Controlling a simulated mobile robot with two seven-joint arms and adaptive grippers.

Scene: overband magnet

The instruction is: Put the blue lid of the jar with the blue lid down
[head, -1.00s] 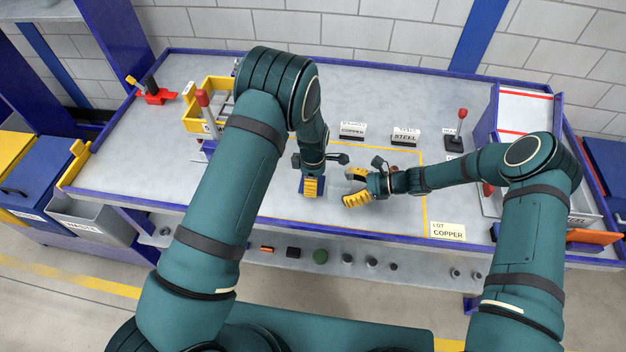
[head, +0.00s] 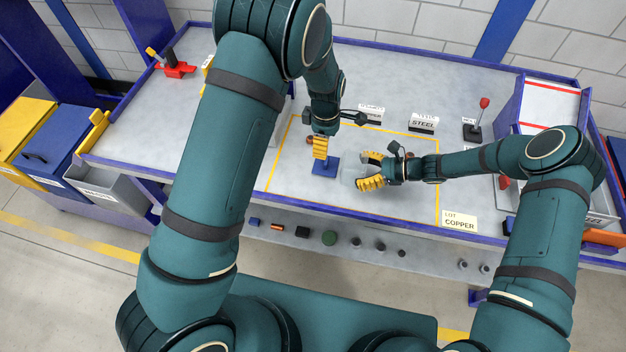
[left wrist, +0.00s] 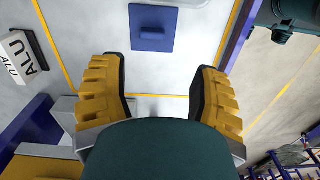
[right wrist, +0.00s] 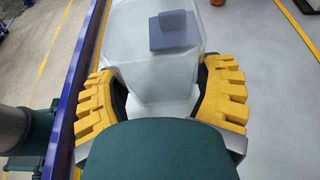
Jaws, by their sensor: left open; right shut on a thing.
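The blue lid (head: 325,168) is a square plate with a small knob. It lies flat on the table inside the yellow outline, knob up, and shows whole in the left wrist view (left wrist: 153,40). My left gripper (head: 320,150) is open and empty, above and just behind the lid; its fingers (left wrist: 160,65) are apart from it. The clear jar (right wrist: 155,75) is hard to make out in the head view. My right gripper (head: 368,172) is shut around the jar's body, to the right of the lid. Through the jar, the lid shows in the right wrist view.
A STEEL sign (head: 423,123) and another sign (head: 371,112) stand behind the outlined area. An ALU sign (left wrist: 22,55) is near my left gripper. A LOT COPPER card (head: 459,221) lies at front right. A red-knobbed lever (head: 478,120) stands at right. Table around the lid is mostly clear.

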